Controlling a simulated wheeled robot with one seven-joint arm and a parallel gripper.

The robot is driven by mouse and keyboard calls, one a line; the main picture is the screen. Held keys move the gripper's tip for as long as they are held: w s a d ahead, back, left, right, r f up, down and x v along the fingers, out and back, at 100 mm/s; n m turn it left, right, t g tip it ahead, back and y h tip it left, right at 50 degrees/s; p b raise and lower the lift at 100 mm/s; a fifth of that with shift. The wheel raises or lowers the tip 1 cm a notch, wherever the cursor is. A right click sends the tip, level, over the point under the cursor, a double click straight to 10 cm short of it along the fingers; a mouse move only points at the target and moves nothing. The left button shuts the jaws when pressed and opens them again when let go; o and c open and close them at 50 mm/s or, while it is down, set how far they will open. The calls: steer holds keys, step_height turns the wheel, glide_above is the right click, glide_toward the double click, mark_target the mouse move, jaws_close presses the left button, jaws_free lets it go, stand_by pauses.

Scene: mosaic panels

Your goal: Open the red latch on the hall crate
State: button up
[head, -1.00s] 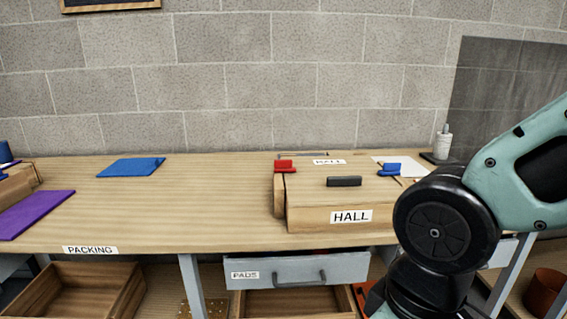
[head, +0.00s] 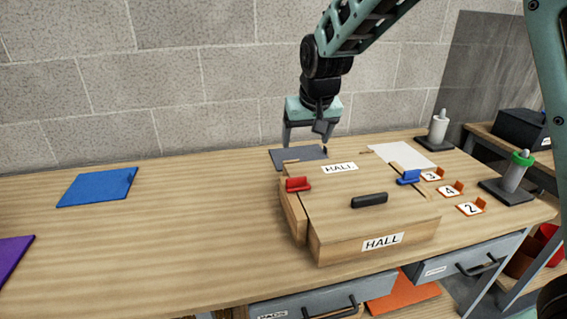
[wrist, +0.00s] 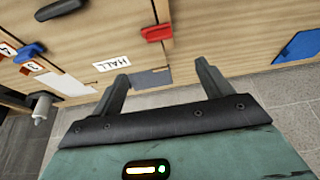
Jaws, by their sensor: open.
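The hall crate (head: 335,245) is a low wooden box with its lid down, HALL labels and a black handle (head: 369,200). The red latch (head: 298,184) sits at the left edge of its lid; it also shows in the wrist view (wrist: 158,33), beyond my fingertips. A blue latch (head: 408,177) sits at the lid's right edge. My gripper (head: 305,146) is open and empty, pointing down behind the crate, apart from the red latch. In the wrist view, my gripper (wrist: 163,77) has its two fingers spread.
A grey pad (head: 298,153) lies behind the crate and a blue pad (head: 97,187) at left. White paper (head: 403,155), numbered orange tags (head: 450,190) and bottles (head: 517,171) stand to the right.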

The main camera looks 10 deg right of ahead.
mark_target(297, 178)
steer(key=p+x, duration=0.3)
steer(key=x, duration=1.4)
steer(key=shift+w+f, duration=0.1)
steer(key=shift+c, duration=0.4)
steer(key=c, duration=0.9)
